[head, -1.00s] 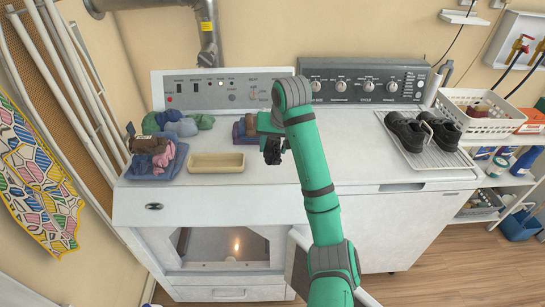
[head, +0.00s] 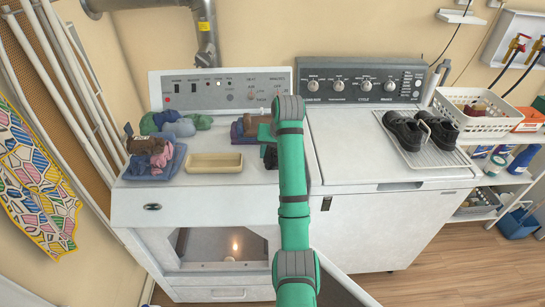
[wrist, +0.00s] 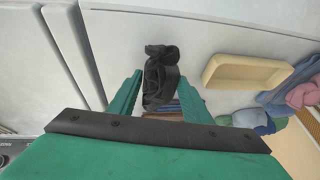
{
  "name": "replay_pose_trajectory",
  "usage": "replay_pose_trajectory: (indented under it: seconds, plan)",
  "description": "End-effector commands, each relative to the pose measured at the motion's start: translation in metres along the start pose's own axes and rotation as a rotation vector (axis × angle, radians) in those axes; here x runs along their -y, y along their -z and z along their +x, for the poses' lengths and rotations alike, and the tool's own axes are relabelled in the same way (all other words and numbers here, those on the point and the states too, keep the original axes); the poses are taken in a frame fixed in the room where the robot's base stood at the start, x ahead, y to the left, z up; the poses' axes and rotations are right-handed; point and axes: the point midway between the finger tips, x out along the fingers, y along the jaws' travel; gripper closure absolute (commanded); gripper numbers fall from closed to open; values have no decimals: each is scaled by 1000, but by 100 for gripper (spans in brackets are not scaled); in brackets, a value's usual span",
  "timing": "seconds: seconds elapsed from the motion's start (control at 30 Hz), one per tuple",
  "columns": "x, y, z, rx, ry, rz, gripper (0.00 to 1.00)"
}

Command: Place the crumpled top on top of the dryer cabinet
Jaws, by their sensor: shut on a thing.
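A crumpled black top (head: 270,157) hangs at my gripper (head: 267,138) over the right part of the dryer cabinet top (head: 225,190). In the wrist view the dark, bunched top (wrist: 160,72) sits between the two green fingers of my gripper (wrist: 160,86), which is shut on it. The dryer cabinet is the white left machine, with its front opening lit inside. The arm partly hides the top in the head view. I cannot tell whether the top touches the cabinet surface.
A tan tray (head: 214,162) stands left of the gripper. A blue folded pile with brown and pink cloth (head: 155,158), green and grey-blue clothes (head: 176,123) and a purple-brown pile (head: 243,129) lie nearby. Black shoes (head: 422,129) stand on the right machine.

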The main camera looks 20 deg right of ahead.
Motion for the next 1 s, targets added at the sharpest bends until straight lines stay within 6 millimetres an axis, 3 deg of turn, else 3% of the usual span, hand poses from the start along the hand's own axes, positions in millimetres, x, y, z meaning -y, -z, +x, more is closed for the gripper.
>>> replay_pose_trajectory:
  seconds: [0.13, 0.53, 0.57, 0.6, 1.0]
  plan:
    - [1, -7, 16, 1, 2, -4, 82]
    - [-2, -8, 19, -1, 1, -2, 82]
    - [-2, -8, 19, -1, 1, -1, 48]
    - [-2, -8, 19, -1, 1, -1, 39]
    - [-2, -6, 14, -1, 1, -1, 37]
